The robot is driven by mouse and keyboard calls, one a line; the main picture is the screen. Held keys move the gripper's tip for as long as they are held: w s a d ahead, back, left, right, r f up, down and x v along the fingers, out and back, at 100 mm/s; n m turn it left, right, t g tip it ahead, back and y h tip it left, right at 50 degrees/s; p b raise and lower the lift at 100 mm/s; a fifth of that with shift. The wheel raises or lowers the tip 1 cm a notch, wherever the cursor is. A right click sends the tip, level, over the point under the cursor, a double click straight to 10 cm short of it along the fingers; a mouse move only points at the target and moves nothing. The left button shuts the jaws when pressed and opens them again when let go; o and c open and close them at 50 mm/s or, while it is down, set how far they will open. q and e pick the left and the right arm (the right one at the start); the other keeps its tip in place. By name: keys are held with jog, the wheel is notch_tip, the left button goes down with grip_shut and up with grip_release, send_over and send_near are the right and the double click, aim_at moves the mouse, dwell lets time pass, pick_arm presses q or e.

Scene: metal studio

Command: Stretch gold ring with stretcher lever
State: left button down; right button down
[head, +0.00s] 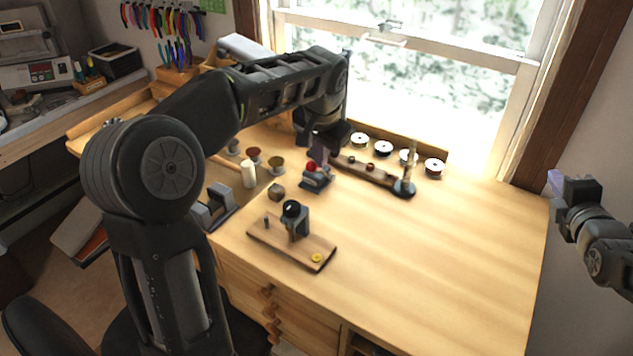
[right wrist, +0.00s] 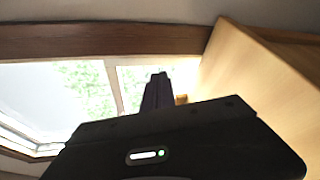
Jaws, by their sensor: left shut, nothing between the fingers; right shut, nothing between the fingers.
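A small yellow round piece, which looks like the gold ring (head: 316,258), lies at the front right end of a wooden board (head: 265,240). A grey device with a dark round top (head: 298,222) stands on that board; I cannot tell which part is the stretcher lever. My left gripper (head: 318,150) is shut and empty, beside a small grey device with a red knob (head: 316,181), well behind the board; whether they touch is unclear. My right gripper (head: 555,183) is shut and empty near the table's right edge; its fingers also show in the right wrist view (right wrist: 158,92).
A dark stand with an upright post (head: 404,188) is at the end of a wooden bar (head: 366,171). Several spools (head: 434,167) line the back edge by the window. A white cylinder (head: 248,174) and small cups stand at left. The table's right half (head: 460,240) is clear.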

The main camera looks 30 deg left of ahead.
pick_arm(q)
jog(key=shift+w+a+f, duration=0.1)
jog(key=shift+f, duration=0.05)
pick_arm(e)
jog(key=s+a+f+n+g+y, duration=0.2)
jog(key=s+a+n+y, duration=0.25)
jog(key=a, duration=0.65)
jog(key=s+a+f+n+g+y, duration=0.25)
jog(key=s+a+n+y, duration=0.2)
jog(key=a, duration=0.65)
jog(key=s+a+f+n+g+y, duration=0.1)
jog(key=s+a+n+g, duration=0.1)
jog(key=s+a, duration=0.2)
jog(key=s+a+f+n+g+y, duration=0.1)
jog(key=s+a+n+g+y, duration=0.1)
jog(key=s, duration=0.3)
jog(key=s+a+f+n+g+y, duration=0.1)
jog(key=s+a+n+g, duration=0.1)
jog(key=s+a+g, duration=0.1)
jog(key=shift+s+a+n+g, duration=0.15)
jog(key=shift+s+a, duration=0.2)
jog(key=shift+a, duration=0.3)
jog(key=shift+s+a+n+g, duration=0.15)
jog(key=shift+s+a, duration=0.2)
jog(key=shift+a, duration=0.3)
jog(key=shift+a, duration=0.1)
